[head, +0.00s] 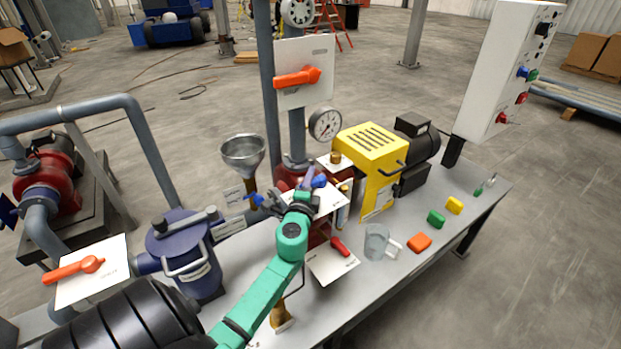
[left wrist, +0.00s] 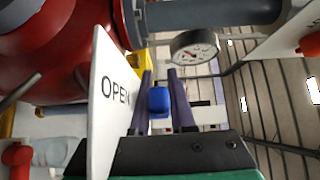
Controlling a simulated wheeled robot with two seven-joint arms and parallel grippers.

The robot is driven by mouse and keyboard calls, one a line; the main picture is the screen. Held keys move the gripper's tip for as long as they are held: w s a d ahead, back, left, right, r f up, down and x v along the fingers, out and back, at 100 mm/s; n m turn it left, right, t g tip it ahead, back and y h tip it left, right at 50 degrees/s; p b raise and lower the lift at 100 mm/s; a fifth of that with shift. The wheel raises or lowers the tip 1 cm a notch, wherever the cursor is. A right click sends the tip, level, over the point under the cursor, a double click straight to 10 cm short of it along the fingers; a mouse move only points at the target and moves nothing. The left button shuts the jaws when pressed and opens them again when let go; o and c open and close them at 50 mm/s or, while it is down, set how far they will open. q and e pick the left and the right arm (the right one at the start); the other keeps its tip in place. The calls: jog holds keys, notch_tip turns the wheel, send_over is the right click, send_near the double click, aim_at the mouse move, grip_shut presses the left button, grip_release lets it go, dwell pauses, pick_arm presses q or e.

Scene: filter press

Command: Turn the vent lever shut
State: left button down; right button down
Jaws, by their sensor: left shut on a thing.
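My left gripper (head: 305,176) reaches over the bench to a small blue lever (head: 319,181) in front of a white label plate (head: 328,200). In the left wrist view the two dark fingers (left wrist: 160,82) close around the blue lever's end (left wrist: 159,102). The word OPEN shows on the white plate (left wrist: 108,98) beside them. No readable word names this lever as the vent lever; I take it to be that one. The arm and fingers hide part of the lever and its pivot, so its exact angle is unclear. My right gripper is not in view.
A gauge (head: 325,124) and an orange lever (head: 297,77) stand behind. A yellow-housed machine (head: 371,146) is to the right. A funnel (head: 243,153) stands left. A red lever (head: 340,246), a glass beaker (head: 376,242) and coloured blocks (head: 420,242) are nearer the front.

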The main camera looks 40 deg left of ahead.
aim_at(315, 186)
pick_arm(q)
jog(key=shift+f, duration=0.1)
jog(key=d+n+g+y+b, duration=0.1)
jog(key=n+g+y+b, duration=0.2)
jog(key=g+b, duration=0.3)
jog(key=s+d+n+g+y+b, duration=0.1)
jog(key=n+g+y+b, duration=0.2)
jog(key=n+g+b, duration=0.2)
jog(key=d+n+g+y+b, duration=0.1)
jog(key=n+g+y+b, duration=0.2)
jog(key=n+g+b, duration=0.2)
jog(key=shift+s+f+n+g+b, duration=0.1)
jog(key=shift+s+n+g+b, duration=0.1)
jog(key=shift+g+b, duration=0.3)
jog(key=shift+s+f+n+g+b, duration=0.1)
jog(key=shift+n+g+b, duration=0.15)
jog(key=shift+g, duration=0.45)
jog(key=shift+d+r+n+g+h+b, duration=0.15)
jog(key=shift+n+g+h+b, duration=0.1)
jog(key=shift+n+g+b, duration=0.6)
jog(key=shift+d+r+n+g+h+b, duration=0.2)
jog(key=shift+n+g+b, duration=0.3)
jog(key=shift+g, duration=0.55)
jog(key=c, duration=0.8)
grip_release()
jog(key=shift+o, duration=0.2)
jog(key=shift+a, duration=0.1)
